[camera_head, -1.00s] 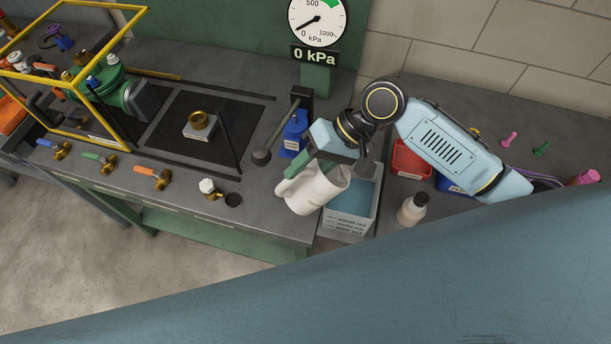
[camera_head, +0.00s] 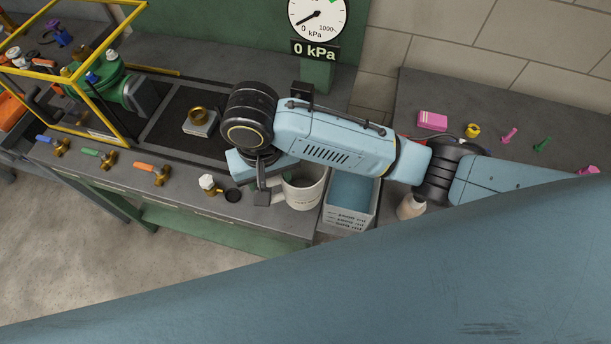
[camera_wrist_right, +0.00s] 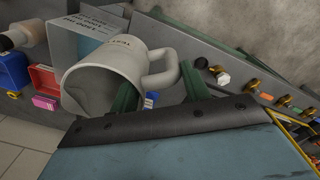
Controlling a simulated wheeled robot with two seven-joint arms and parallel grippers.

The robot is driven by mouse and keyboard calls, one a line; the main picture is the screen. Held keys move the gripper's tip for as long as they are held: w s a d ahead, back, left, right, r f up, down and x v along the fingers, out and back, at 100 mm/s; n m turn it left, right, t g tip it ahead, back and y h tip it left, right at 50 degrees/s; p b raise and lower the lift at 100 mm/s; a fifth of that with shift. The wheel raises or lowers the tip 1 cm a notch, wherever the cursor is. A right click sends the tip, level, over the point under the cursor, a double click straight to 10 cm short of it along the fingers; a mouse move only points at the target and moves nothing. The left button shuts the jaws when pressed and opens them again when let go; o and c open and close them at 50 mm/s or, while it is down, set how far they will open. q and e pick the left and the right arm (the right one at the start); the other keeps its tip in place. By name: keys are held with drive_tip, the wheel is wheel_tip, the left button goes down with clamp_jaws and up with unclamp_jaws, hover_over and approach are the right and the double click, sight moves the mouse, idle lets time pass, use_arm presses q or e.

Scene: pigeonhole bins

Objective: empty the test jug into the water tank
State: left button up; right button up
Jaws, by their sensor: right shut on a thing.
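The white test jug (camera_head: 305,193) stands close to upright just left of the water tank, at the bench's front edge. My right arm hides part of its rim. The jug also fills the middle of the right wrist view (camera_wrist_right: 108,82), where its mouth shows and I see no water inside. My right gripper (camera_head: 277,184) is shut on the jug's handle; its green fingers (camera_wrist_right: 158,92) lie either side of it. I cannot tell whether the jug touches the bench. The grey water tank (camera_head: 347,218) holds blue water. My left gripper is out of view.
A white-capped brass valve (camera_head: 208,185) and a dark round disc (camera_head: 233,195) lie left of the jug. A pale bottle (camera_head: 410,207) stands right of the tank. A yellow frame (camera_head: 125,95) surrounds a green pump. The gauge (camera_head: 318,18) reads 0 kPa.

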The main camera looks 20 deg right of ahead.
drive_tip(key=a+r, duration=0.4)
drive_tip(key=a, duration=0.2)
drive_tip(key=shift+s+r, duration=0.15)
drive_tip(key=shift+s, duration=0.05)
drive_tip(key=shift+c, duration=0.5)
drive_tip(key=shift+r, duration=0.1)
